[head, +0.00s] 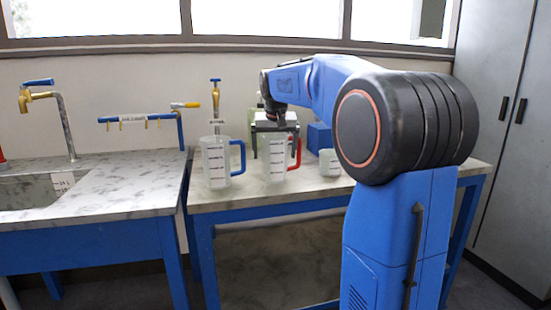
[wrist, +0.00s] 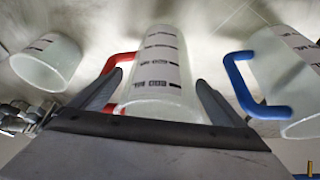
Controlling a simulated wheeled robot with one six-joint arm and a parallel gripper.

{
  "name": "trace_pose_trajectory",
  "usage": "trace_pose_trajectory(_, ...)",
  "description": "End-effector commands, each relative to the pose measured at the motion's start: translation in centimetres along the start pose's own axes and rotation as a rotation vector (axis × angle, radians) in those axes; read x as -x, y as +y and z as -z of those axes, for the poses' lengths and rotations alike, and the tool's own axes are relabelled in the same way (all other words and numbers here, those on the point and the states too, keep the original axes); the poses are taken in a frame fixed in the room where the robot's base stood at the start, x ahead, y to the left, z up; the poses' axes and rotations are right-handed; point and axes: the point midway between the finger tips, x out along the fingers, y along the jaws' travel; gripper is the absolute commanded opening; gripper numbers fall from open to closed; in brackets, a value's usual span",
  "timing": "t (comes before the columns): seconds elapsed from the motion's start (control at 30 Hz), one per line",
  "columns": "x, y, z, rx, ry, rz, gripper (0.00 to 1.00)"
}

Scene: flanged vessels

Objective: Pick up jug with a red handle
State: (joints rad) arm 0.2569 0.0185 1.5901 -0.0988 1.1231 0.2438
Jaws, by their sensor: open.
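The jug with a red handle (head: 276,160) stands on the marble-topped table, its handle on its right side in the head view. In the wrist view the same jug (wrist: 160,75) lies between the fingers, with its red handle at the left beside the left finger. My gripper (head: 275,128) is above and at the jug's rim in the head view. In the wrist view my gripper (wrist: 155,100) is open, with one finger on each side of the jug. I cannot tell whether either finger touches it.
A jug with a blue handle (head: 216,163) stands left of the red-handled one. A small white beaker (head: 330,163) stands on its right, and a blue box (head: 319,137) behind. A brass tap (head: 216,97) rises at the back. A sink counter (head: 100,190) is on the left.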

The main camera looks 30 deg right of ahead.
Motion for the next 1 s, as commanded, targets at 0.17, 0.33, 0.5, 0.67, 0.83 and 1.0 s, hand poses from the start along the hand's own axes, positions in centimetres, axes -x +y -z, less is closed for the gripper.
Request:
trace_pose_trajectory(0.17, -1.1, 0.0, 0.0, 0.000, 0.000, 0.000, 0.94)
trace_pose_trajectory(0.33, -1.1, 0.0, 0.0, 0.000, 0.000, 0.000, 0.90)
trace_pose_trajectory(0.5, -1.1, 0.0, 0.0, 0.000, 0.000, 0.000, 0.49)
trace_pose_trajectory(0.67, -1.1, 0.0, 0.0, 0.000, 0.000, 0.000, 0.48)
trace_pose_trajectory(0.83, -0.8, 0.0, 0.1, 0.000, 0.001, 0.000, 0.48)
trace_pose_trajectory(1.0, 1.1, 0.0, 1.0, 0.000, 0.002, 0.000, 0.48)
